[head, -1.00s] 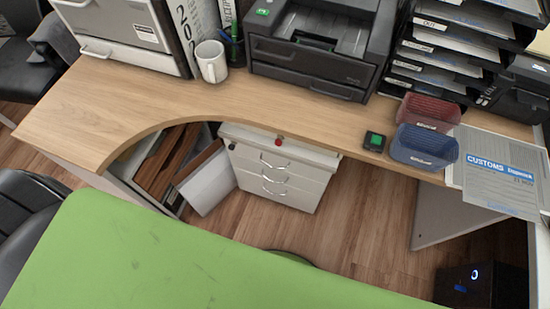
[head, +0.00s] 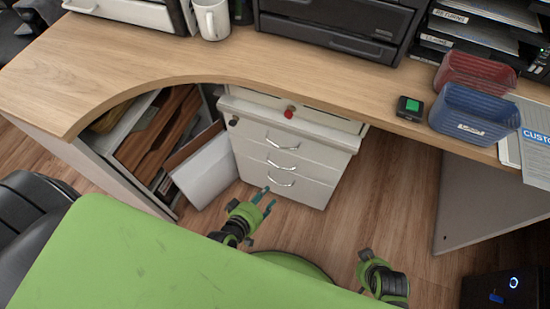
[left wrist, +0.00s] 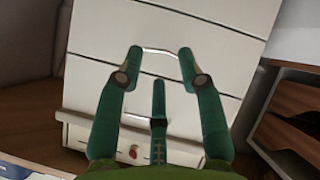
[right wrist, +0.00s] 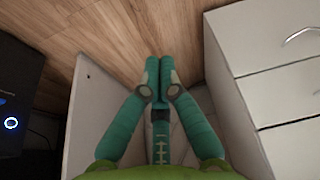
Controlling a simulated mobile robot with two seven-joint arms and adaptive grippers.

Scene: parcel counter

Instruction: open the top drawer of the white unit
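The white drawer unit (head: 300,152) stands under the desk, with several bright handles down its front. The top handle (head: 282,145) is the highest one visible in the head view. No drawer stands clearly pulled out. My left gripper (head: 269,197) is open and empty in front of the unit, low in the head view. In the left wrist view, its spread fingertips (left wrist: 160,52) frame a handle (left wrist: 161,49); contact cannot be told. My right gripper (head: 364,255) is to the right, with its fingertips (right wrist: 159,66) together and nothing visible between them.
The wooden desk top (head: 160,65) overhangs the unit. A leaning white panel (head: 205,170) and a shelf of brown boards (head: 158,140) stand left of it. A desk side panel (head: 480,205) and black box (head: 500,288) are right. Floor between unit and side panel is clear.

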